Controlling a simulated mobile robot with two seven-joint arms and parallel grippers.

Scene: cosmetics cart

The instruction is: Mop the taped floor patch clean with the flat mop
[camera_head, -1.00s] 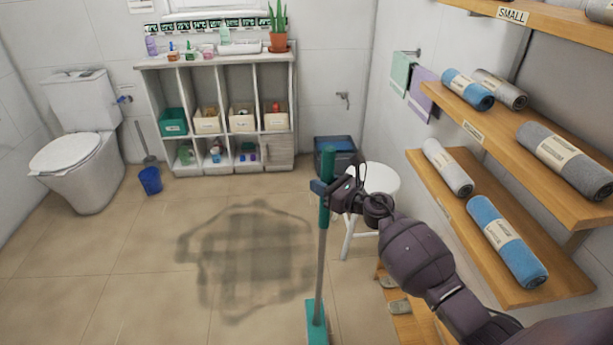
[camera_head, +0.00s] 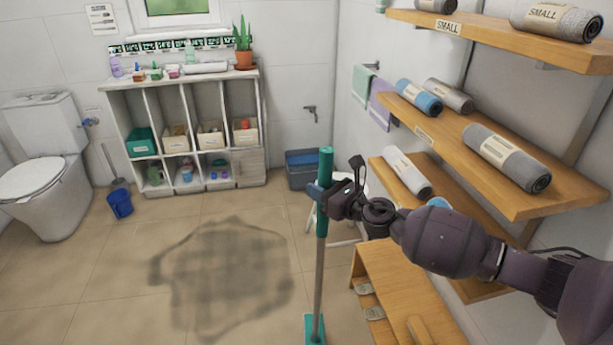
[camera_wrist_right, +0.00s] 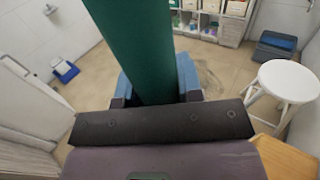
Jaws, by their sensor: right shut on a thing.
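The flat mop (camera_head: 319,262) stands nearly upright in the head view, with a green upper handle, a grey pole and a teal head (camera_head: 315,329) low on the floor, cut by the bottom edge. My right gripper (camera_head: 322,198) is shut on the green handle near its top. The handle (camera_wrist_right: 135,45) also fills the middle of the right wrist view between the blue fingers. The dirty floor patch (camera_head: 228,272) is a dark grey smudge on the tiles, left of the mop head and apart from it. I make out no tape around it. My left gripper is not in view.
A white stool (camera_wrist_right: 290,82) stands behind my right gripper. A wooden bench (camera_head: 405,300) is right of the mop, below wall shelves (camera_head: 500,165) with rolled towels. The left floor is clear.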

